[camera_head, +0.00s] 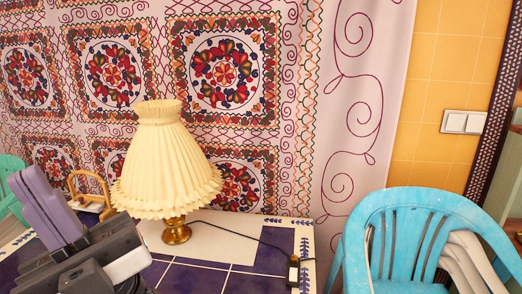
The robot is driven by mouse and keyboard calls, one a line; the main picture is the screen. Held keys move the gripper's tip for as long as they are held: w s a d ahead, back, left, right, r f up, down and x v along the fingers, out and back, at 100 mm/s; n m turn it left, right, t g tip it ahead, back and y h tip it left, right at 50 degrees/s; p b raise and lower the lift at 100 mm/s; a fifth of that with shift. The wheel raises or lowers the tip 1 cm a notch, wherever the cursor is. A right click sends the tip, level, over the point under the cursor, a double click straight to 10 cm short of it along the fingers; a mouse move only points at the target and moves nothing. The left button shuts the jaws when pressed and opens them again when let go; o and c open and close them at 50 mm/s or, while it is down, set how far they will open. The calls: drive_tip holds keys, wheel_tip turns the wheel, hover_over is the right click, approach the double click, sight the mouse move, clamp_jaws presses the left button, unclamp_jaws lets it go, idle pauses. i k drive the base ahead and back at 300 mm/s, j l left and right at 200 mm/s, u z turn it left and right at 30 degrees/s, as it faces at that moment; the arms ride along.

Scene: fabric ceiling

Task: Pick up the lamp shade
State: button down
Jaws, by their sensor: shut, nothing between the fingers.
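The lamp shade (166,165) is cream, pleated and frilled along its lower edge. It sits upright on a small brass lamp base (176,233) that stands on the tiled table. My gripper (28,182) is at the lower left, with its purple-grey fingers together and empty. It is left of the shade in the picture and apart from it. Its dark body covers part of the table's left side.
The blue and white tiled table (262,256) carries a dark cord with a small switch (293,270). A patterned cloth (345,120) hangs behind. Turquoise plastic chairs (425,225) stand at right.

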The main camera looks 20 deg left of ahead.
sight(165, 174)
drive_tip(key=u, duration=1.25)
